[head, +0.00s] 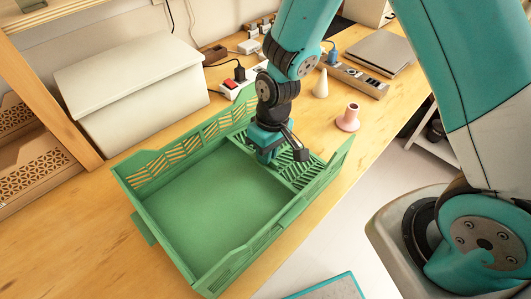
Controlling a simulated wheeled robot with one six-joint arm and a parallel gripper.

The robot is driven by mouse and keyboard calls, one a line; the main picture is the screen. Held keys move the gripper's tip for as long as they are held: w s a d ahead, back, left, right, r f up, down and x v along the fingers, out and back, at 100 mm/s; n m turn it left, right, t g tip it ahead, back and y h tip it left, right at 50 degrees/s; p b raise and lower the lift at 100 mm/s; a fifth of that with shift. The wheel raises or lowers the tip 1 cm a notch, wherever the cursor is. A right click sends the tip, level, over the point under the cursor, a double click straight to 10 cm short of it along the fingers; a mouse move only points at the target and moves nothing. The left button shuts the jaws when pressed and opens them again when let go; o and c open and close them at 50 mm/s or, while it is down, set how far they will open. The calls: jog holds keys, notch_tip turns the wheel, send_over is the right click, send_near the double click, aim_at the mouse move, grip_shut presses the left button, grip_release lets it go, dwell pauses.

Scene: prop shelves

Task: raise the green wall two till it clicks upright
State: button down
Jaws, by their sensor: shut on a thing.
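The green folding crate (175,245) sits on the wooden table with its left end wall and both long walls standing. The slatted green wall (303,174) at its right end leans inward, low over the crate floor; I take it for wall two. My gripper (267,157) points down inside the crate, shut on the inner, free edge of this wall. The fingertips and the exact grip are partly hidden by the gripper body. The exact tilt of the wall is hard to tell.
A pink vase-like piece (348,118) and a pale cone (321,83) stand behind the crate's right end. A power strip (357,80), a laptop (372,52) and a red-switched block (230,87) lie farther back. A white box (135,95) stands at back left. The table's front edge runs close to the crate.

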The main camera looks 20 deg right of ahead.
aim_at(283, 148)
jog(key=w+d+r+g+y+p, duration=0.1)
jog(key=r+y, duration=0.1)
jog(key=d+r+g+y+p, duration=0.1)
jog(key=d+r+y, duration=0.1)
jog(key=y, duration=0.1)
jog(key=w+d+r+g+y+p, duration=0.1)
jog(key=d+r+y+p, duration=0.1)
jog(key=shift+w+d, duration=0.25)
jog(key=shift+w, duration=0.05)
jog(key=d, duration=0.1)
jog(key=w+d+r+g+y, duration=0.1)
jog(key=d, duration=0.1)
jog(key=shift+w, duration=0.2)
jog(key=shift+a+y, duration=0.1)
jog(key=shift+y, duration=0.2)
dwell(0.6)
